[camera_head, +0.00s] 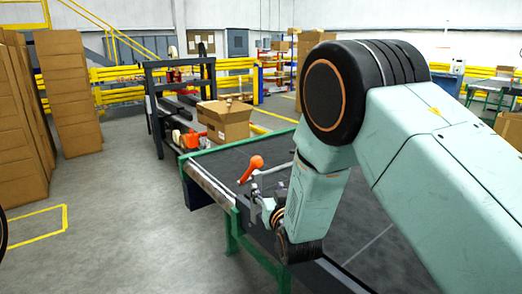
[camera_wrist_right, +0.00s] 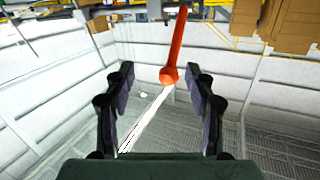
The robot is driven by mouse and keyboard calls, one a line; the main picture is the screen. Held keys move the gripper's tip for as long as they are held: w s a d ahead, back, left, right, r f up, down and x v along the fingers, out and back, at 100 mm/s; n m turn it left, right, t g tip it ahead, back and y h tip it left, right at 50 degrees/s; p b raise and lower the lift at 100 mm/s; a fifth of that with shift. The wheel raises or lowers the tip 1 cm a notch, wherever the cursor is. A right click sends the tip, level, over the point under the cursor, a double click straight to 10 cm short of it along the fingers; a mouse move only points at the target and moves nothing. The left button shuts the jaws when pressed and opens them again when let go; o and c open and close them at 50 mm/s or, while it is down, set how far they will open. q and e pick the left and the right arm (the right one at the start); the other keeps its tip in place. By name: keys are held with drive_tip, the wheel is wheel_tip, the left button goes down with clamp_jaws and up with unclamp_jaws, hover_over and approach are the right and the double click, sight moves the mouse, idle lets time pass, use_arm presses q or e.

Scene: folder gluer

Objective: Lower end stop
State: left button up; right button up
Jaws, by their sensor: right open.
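The end stop shows as an orange handle (camera_head: 252,168) on a pale rod (camera_head: 276,170) at the near-left corner of the dark conveyor belt. The handle is raised and tilted. My right gripper (camera_head: 268,197) is just below and to the right of the handle in the head view, partly hidden by my wrist. In the right wrist view the gripper (camera_wrist_right: 160,68) is open, with one finger on each side of the orange handle's round end (camera_wrist_right: 169,75). The pale rod (camera_wrist_right: 148,119) runs down between the fingers. I see no clear contact. My left gripper is not in view.
The green-framed conveyor (camera_head: 232,228) extends under my right arm. A cardboard box (camera_head: 224,122) sits behind its far-left end, near a dark machine frame (camera_head: 152,105). Stacked cartons (camera_head: 68,95) stand at left. The grey floor (camera_head: 110,215) at left is clear.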

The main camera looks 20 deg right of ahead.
sight(259, 165)
drive_tip(key=shift+t, duration=0.5)
drive_tip(key=r, duration=0.1)
drive_tip(key=w+a+r, duration=0.1)
drive_tip(key=w+r, duration=0.1)
drive_tip(key=r, duration=0.1)
drive_tip(key=shift+w+a+r, duration=0.1)
drive_tip(key=shift+w+a, duration=0.1)
drive_tip(key=shift+a, duration=0.15)
drive_tip(key=w, duration=0.3)
drive_tip(key=w+d, duration=0.1)
drive_tip(key=w, duration=0.2)
drive_tip(key=shift+d+f+p, duration=0.15)
drive_tip(key=shift+f+p, duration=0.05)
drive_tip(key=shift+p, duration=0.2)
drive_tip(key=shift+w+a+r, duration=0.1)
drive_tip(key=shift+w+a, duration=0.2)
drive_tip(key=shift+w, duration=0.15)
drive_tip(key=shift+d, duration=0.4)
drive_tip(key=shift+a, duration=0.35)
drive_tip(key=c, duration=0.6)
drive_tip(key=shift+d, duration=0.2)
drive_tip(key=shift+c, duration=1.4)
drive_tip(key=shift+a, duration=0.1)
clamp_jaws()
